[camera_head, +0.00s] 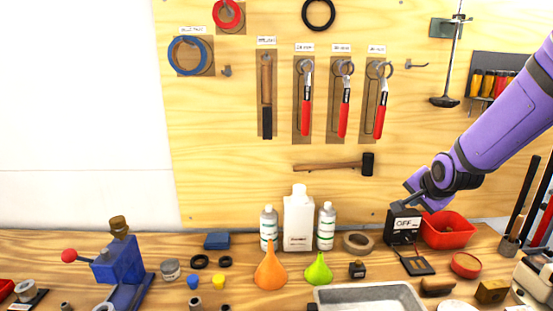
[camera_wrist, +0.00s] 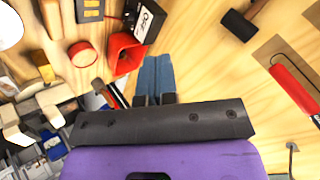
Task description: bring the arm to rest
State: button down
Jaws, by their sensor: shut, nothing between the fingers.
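My purple arm (camera_head: 500,120) reaches in from the right in the head view. My gripper (camera_head: 412,188) is in front of the pegboard, close to the black OFF box and the red bin in the picture. In the wrist view the two blue fingers of my gripper (camera_wrist: 156,75) lie side by side, shut with nothing between them. Whether the gripper touches anything behind it cannot be told.
The bench holds a black OFF box (camera_head: 403,224), a red bin (camera_head: 447,230), a metal tray (camera_head: 370,297), bottles (camera_head: 298,220), funnels (camera_head: 270,270) and a blue press (camera_head: 118,265). A hammer (camera_head: 335,166) and red-handled tools hang on the wooden board (camera_head: 230,130).

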jog(key=s+a+r+n+g, duration=0.1)
jog(key=s+r+n, duration=0.2)
jog(key=s, duration=0.7)
jog(key=s+a+r+n+g, duration=0.1)
jog(key=s+r+n, duration=0.3)
jog(key=s, duration=0.6)
jog(key=s+a+r+n+g, duration=0.1)
jog(key=s+a+r+n, duration=0.2)
jog(key=s+r, duration=0.4)
jog(key=s+n, duration=0.1)
jog(key=s, duration=0.3)
